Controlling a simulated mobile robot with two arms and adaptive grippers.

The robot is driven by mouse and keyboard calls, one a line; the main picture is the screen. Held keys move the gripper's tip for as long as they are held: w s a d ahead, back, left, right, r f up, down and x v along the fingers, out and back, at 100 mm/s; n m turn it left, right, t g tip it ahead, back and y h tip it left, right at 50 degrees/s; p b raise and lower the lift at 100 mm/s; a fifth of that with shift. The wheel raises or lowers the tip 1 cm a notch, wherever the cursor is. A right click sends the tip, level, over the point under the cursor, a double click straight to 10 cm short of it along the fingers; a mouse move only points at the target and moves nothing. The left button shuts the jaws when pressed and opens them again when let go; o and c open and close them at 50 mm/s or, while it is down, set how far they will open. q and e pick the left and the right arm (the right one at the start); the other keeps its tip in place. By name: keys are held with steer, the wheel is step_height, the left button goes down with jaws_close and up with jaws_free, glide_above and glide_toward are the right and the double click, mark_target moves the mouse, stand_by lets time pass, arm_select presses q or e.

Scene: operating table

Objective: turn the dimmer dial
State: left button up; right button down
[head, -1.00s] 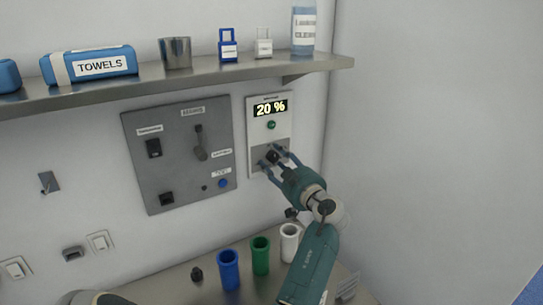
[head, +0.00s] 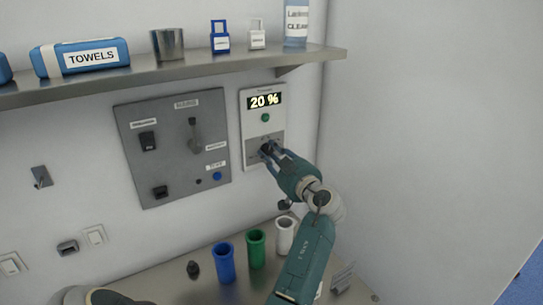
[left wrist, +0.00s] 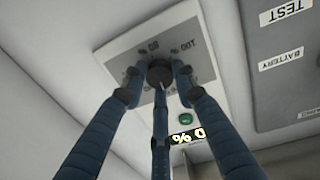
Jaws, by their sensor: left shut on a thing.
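The dimmer panel (head: 250,128) is a pale plate on the wall under the shelf. Its display (head: 264,101) reads 20 %, with a green button (head: 265,118) below it. The black dimmer dial (left wrist: 159,73) sits on the grey lower part of the panel; in the head view it is mostly covered by fingers. My left gripper (head: 268,150) is shut on the dial, its blue fingers around it from several sides. In the left wrist view the panel appears upside down and the fingertips (left wrist: 160,78) touch the dial. My right gripper is not in view.
A grey switch panel (head: 170,180) with a lever is left of the dimmer. A metal shelf (head: 190,71) with towels and padlocks runs above. Blue (head: 224,264), green (head: 256,250) and white (head: 285,236) cups stand on the counter below. The wall at right is bare.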

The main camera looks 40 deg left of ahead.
arm_select(q)
steer(key=shift+f+m+b, duration=0.15)
steer(key=shift+m+b, duration=0.25)
steer(key=shift+m, duration=1.7)
steer(key=m, duration=0.3)
steer(key=shift+g+h, duration=0.3)
steer(key=shift+m+p, duration=0.5)
steer(key=shift+m, duration=0.8)
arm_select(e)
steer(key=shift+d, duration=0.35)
arm_select(q)
steer(key=shift+m, duration=0.3)
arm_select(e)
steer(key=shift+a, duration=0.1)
arm_select(q)
steer(key=o, duration=1.1)
steer(key=shift+a, duration=0.1)
steer(key=shift+o, duration=0.2)
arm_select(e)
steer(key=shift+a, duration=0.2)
